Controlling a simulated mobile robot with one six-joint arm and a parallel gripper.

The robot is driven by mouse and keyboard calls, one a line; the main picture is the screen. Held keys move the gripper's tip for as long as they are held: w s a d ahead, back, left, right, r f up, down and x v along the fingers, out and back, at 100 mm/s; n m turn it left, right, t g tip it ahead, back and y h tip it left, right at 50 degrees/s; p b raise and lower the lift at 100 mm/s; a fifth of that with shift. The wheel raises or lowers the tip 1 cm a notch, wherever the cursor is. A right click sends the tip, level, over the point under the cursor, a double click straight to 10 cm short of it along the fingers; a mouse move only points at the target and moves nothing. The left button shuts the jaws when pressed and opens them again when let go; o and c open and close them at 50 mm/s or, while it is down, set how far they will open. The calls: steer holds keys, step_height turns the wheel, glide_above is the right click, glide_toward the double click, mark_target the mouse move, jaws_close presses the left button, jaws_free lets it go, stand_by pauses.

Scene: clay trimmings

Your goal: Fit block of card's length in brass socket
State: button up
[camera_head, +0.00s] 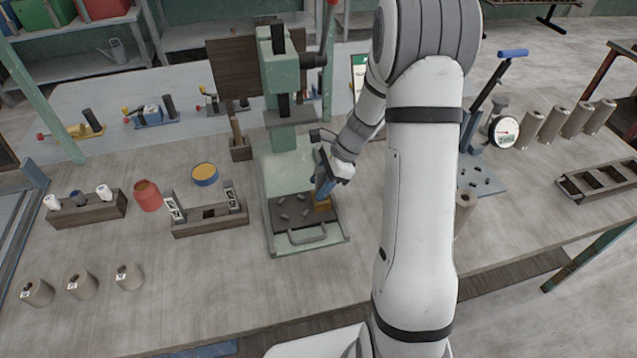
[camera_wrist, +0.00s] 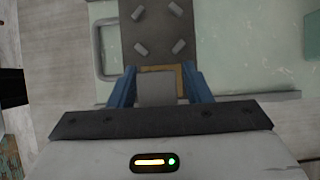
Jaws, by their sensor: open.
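My gripper (camera_head: 323,187) reaches down over the dark plate of the green press, its blue fingers open. In the wrist view my gripper (camera_wrist: 160,88) has a grey block (camera_wrist: 155,89) between its fingers, with a narrow gap on the right. A yellow-brown brass socket (camera_wrist: 179,75) shows at the block's far and right edges. The socket (camera_head: 322,204) also shows under the fingers in the head view. I cannot tell how deep the block sits in it. A card with a green top (camera_head: 358,72) stands behind the press, partly hidden by my arm; its writing is unreadable.
Several small grey pieces (camera_head: 285,216) lie on the dark plate (camera_head: 282,238). The press (camera_head: 281,80) rises close behind and left of my gripper. A wooden rack (camera_head: 210,226) with patterned upright pieces stands left. Grey cylinders stand front left and far right. The front middle of the table is clear.

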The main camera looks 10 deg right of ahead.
steer(key=b+v, duration=0.1)
steer(key=v, duration=1)
steer(key=s+a+r+n+t+h, duration=0.1)
steer(key=s+a+r+n+h, duration=0.1)
steer(key=s+n, duration=0.4)
steer(key=s+a+r+n+t+h, duration=0.1)
steer(key=s+a+r+n+h, duration=0.1)
steer(key=s+r+n, duration=0.2)
steer(key=s+a+r+n+t+h, duration=0.1)
steer(key=s+a+r+n+h, duration=0.1)
steer(key=s+n, duration=0.6)
steer(key=s+r, duration=0.1)
steer(key=s, duration=0.2)
steer(key=shift+s, duration=0.35)
steer(key=shift+r, duration=0.15)
steer(key=shift+c, duration=0.2)
